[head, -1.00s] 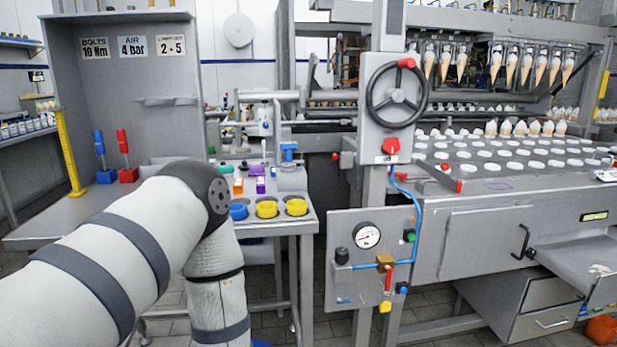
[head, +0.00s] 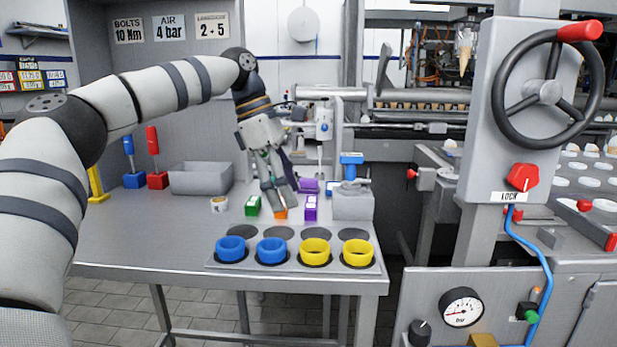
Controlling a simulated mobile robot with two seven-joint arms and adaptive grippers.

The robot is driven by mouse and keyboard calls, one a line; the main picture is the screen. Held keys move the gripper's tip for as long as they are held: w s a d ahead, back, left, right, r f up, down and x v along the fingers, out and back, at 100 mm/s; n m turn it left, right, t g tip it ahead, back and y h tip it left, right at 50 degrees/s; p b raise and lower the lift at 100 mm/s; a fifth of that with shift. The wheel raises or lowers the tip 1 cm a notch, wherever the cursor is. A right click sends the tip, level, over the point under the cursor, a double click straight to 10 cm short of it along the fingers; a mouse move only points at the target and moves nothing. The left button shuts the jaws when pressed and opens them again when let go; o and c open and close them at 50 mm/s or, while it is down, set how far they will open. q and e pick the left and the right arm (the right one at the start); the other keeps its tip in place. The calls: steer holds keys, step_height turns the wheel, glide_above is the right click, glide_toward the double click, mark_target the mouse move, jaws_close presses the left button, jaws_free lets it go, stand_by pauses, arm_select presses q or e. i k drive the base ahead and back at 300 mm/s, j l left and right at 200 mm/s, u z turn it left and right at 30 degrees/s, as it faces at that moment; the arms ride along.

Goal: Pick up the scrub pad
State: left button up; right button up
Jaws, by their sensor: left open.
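My left gripper (head: 281,197) is open and points down over the back of the grey workbench (head: 150,240). Its fingertips are just above or beside a small orange block (head: 281,214); I cannot tell whether they touch it. A green block (head: 252,206) lies to the left of it, and a purple block (head: 311,208) to the right. Another purple piece (head: 308,186) lies behind, partly hidden by the gripper. I cannot tell for certain which of these is the scrub pad. My right gripper is out of view.
A front plate holds two blue rings (head: 231,249) and two yellow rings (head: 315,251). A grey bin (head: 201,179), a small cup (head: 219,204), a grey box with a blue clamp (head: 352,200) and red and blue upright tools stand around. The bench's left front is clear.

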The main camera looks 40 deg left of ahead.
mark_target(307, 185)
steer(key=i+j, duration=0.25)
steer(key=j, duration=0.15)
steer(key=i+j, duration=0.55)
steer(key=j, duration=0.2)
